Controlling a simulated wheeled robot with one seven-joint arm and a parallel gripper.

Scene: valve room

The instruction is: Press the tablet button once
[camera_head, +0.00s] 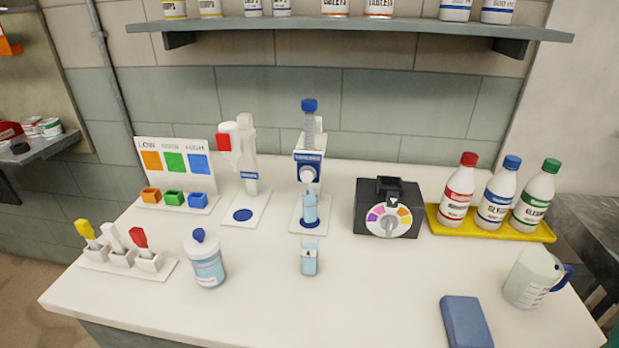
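A dispenser with a clear tube and blue cap (309,106) stands at the middle back of the white counter. Its white head has a blue label, too small to read surely, and a round white button (308,174) on the front. A light blue vial (310,209) stands under the head on the dispenser's base. A second light blue vial (309,258) stands in front of it. To the left is another dispenser (247,160) with a red and white part and a blue label; its base has an empty dark blue circle. I cannot tell which label says tablets. My gripper is not in view.
A dark box with a coloured dial (388,220) stands right of the dispenser. Bottles stand on a yellow tray (495,225), near a jug (530,278) and a blue block (466,322). A lidded container (206,262) stands front left. The counter's front middle is clear.

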